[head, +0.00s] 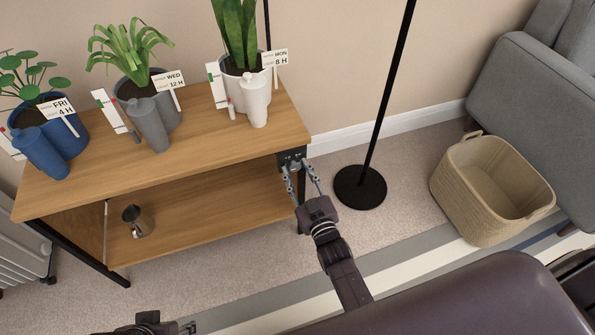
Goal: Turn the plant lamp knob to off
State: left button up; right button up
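A small dark control box (291,158) with light marks is fixed at the front right corner of the wooden shelf unit. I take it to carry the plant lamp knob; the knob itself is too small to make out and its setting cannot be read. My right gripper (298,167) reaches up to this box, with its two fingers spread apart and their tips close to its face. Whether they touch it I cannot tell. My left gripper (188,327) shows only partly at the bottom edge, away from the shelf.
Three potted plants with day labels and small bottles stand on the shelf unit's top (220,138). A metal cup (136,221) is on its lower board. A black floor-lamp base (360,187) stands just right of my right gripper. A woven basket (490,190) and grey sofa (540,100) are farther right.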

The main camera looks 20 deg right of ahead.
jog(key=shift+o, duration=0.5)
jog(key=s, duration=1.2)
jog(key=shift+d, duration=0.2)
